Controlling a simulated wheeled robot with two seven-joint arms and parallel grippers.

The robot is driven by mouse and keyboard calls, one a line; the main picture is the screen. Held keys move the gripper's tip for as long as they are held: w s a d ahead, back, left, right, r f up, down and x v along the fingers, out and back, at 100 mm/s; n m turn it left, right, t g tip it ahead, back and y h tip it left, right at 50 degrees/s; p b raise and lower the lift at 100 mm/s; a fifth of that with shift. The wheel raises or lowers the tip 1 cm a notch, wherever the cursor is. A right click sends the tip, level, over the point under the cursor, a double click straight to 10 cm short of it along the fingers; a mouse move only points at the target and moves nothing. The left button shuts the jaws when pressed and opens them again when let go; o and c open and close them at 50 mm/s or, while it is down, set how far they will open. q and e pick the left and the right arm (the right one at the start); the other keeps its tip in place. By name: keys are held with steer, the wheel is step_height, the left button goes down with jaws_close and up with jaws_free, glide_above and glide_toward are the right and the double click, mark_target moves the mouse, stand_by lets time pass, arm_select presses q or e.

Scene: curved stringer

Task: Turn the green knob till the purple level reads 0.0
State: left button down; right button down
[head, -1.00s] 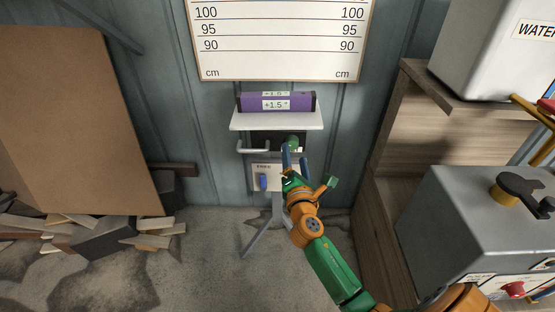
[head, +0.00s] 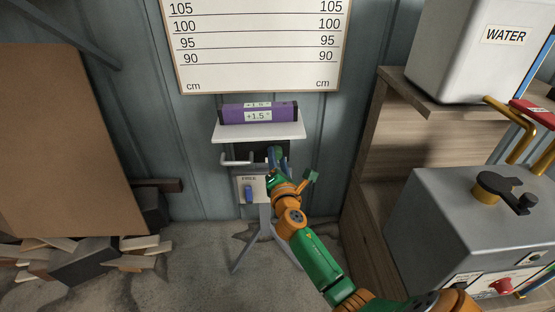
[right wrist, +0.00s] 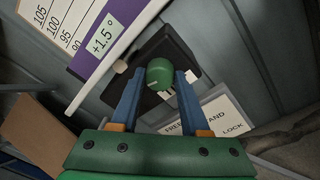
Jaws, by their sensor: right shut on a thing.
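The purple level (head: 230,114) lies on a small white shelf (head: 288,133) on a tripod stand in the head view, and its display reads +1.5°. The level also shows in the right wrist view (right wrist: 86,62), again reading +1.5°. The green knob (right wrist: 159,73) sits on a dark block under the shelf, with a light mark on its face. My right gripper (head: 276,156) has its blue fingers on either side of the knob and is shut on it. In the head view the gripper mostly hides the knob. My left gripper is out of view.
A white plate marked FREE with a blue lever (head: 248,194) is below the knob, close to my right gripper. A grey handle (head: 236,160) sticks out at the left. A wooden shelf unit (head: 380,150) and a grey machine (head: 440,215) stand at the right.

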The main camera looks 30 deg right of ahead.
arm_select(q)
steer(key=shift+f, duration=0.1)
arm_select(e)
steer(key=shift+f, duration=0.1)
arm_select(q)
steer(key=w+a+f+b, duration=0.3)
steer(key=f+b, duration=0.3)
steer(key=b, duration=0.1)
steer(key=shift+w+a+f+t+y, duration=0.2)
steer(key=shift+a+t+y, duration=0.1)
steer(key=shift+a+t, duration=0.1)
arm_select(e)
steer(key=m+h, duration=0.1)
steer(key=m, duration=1.4)
steer(key=shift+a+f, duration=0.1)
steer(key=shift+m, duration=0.3)
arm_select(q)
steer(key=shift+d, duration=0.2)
arm_select(e)
steer(key=shift+c, duration=2)
jaws_free()
